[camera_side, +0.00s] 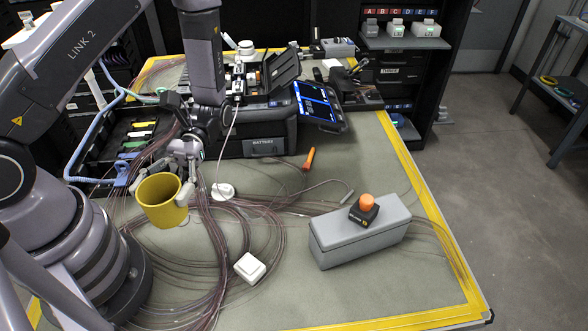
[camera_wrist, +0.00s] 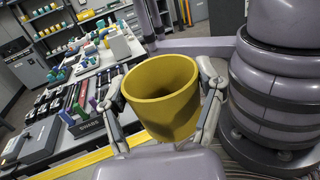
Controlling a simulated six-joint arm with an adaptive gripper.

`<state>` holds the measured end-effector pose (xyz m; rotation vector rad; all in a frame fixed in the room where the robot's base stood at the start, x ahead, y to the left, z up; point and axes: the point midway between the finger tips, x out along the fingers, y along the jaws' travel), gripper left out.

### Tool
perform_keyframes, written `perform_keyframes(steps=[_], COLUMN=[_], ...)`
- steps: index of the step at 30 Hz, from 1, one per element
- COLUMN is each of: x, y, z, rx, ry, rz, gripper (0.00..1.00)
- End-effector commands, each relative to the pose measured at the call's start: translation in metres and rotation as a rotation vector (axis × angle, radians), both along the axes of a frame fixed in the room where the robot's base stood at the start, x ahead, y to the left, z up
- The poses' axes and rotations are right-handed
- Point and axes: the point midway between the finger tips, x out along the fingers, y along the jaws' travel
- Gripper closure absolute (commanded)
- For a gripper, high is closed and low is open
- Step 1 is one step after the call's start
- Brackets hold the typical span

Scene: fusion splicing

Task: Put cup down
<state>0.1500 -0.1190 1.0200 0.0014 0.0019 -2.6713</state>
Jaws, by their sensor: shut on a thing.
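A yellow cup (camera_side: 161,200) is held by my gripper (camera_side: 183,176) at the left part of the work table in the side view. The cup is tilted, and it appears to be above the table and the loose fibres; the exact gap under it is hard to tell. In the wrist view the cup (camera_wrist: 162,98) fills the middle, its open mouth showing and its inside empty as far as I see. The fingers of my gripper (camera_wrist: 165,85) close on it from both sides.
The table mat (camera_side: 330,285) is partly bare at front and centre. Coiled clear fibres (camera_side: 190,270) spread below the cup. A white box (camera_side: 249,267), a grey case (camera_side: 360,235) with an orange-topped item (camera_side: 365,208), and the splicer with its screen (camera_side: 315,103) stand around.

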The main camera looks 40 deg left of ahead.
Motion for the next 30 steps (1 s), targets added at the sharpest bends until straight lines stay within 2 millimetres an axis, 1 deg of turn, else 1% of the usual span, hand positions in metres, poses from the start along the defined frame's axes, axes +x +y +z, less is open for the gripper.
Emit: perform_keyframes(steps=[1,4,5,6,8,9,11,12,14,16,19,22,24,26,27,30], x=[-0.008,-0.016,-0.015,-0.013,-0.006,0.002,0.016,0.028,0.049,0.077,0.121,0.168,0.198,0.22,0.232,0.254], y=[0.013,0.045,0.055,0.068,0.087,0.098,0.114,0.123,0.133,0.14,0.139,0.124,0.106,0.09,0.078,0.052], z=[-0.004,-0.013,-0.016,-0.02,-0.026,-0.031,-0.038,-0.042,-0.05,-0.058,-0.07,-0.081,-0.088,-0.093,-0.096,-0.101], rx=[0.001,0.0,0.0,0.0,0.0,0.001,0.001,0.002,0.0,0.001,0.002,0.003,0.003,0.002,0.003,0.003], ry=[0.002,0.002,0.003,0.002,0.003,0.003,0.004,0.002,0.003,0.003,0.003,0.003,0.002,0.002,0.001,0.002], rz=[-0.138,-0.414,-0.498,-0.608,-0.774,-0.884,-1.05,-1.16,-1.325,-1.519,-1.794,-2.067,-2.246,-2.381,-2.46,-2.622], gripper=[0.73,0.73,0.73,0.73,0.73,0.73,0.73,0.73,0.73,0.73,0.73,0.73,0.73,0.73,0.73,0.73])
